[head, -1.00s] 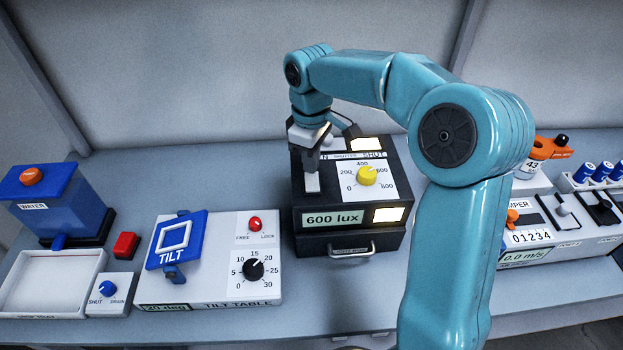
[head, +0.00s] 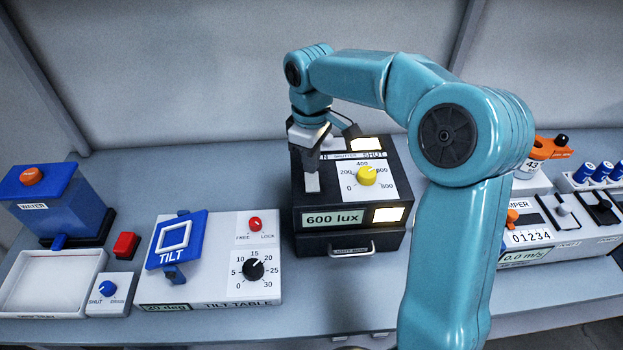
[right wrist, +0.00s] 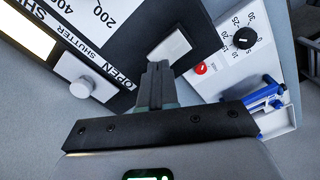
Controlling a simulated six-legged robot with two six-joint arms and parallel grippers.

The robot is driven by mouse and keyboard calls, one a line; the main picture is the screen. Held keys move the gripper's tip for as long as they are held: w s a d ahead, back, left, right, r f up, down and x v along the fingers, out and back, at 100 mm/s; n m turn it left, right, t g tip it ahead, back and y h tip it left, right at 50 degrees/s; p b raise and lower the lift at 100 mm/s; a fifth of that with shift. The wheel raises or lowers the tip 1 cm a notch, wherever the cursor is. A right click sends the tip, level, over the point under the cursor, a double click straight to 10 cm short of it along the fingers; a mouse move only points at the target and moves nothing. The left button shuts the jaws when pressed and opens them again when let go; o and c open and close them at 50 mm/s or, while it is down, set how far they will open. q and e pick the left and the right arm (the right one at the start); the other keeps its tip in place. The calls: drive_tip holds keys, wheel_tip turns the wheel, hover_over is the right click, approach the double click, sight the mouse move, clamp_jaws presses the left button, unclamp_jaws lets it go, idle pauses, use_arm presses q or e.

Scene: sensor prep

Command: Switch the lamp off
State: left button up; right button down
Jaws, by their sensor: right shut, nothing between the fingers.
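The lamp is a black box (head: 377,245) in the middle of the bench in the head view. Its display (head: 333,217) reads 600 lux, and its front window (head: 387,214) and top window (head: 366,144) glow. A yellow dial (head: 367,175) on top points near 400–600. A pale rocker-like pad (head: 312,183) sits at the left of its top; it also shows in the right wrist view (right wrist: 170,47). My right gripper (head: 304,160) is shut and empty, its fingertips close to the pad; contact is unclear. The wrist view shows the closed fingers (right wrist: 157,72). My left gripper is out of view.
A tilt table unit (head: 208,262) stands left of the lamp, with a red button (head: 125,245) and blue water tank (head: 55,205) farther left. A damper panel (head: 560,235) stands at the right. The shutter knob (right wrist: 81,88) is beside my fingers.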

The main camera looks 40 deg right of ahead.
sight(312, 176)
drive_tip(key=shift+s, duration=0.15)
drive_tip(key=shift+f, duration=0.25)
drive_tip(key=shift+f+b, duration=0.1)
drive_tip(key=shift+b, duration=0.2)
drive_tip(key=shift+f+b, duration=0.4)
drive_tip(key=shift+f, duration=0.15)
drive_tip(key=shift+r, duration=0.1)
wheel_tip(312, 176, up, 7)
drive_tip(key=p, duration=0.6)
idle(0.3)
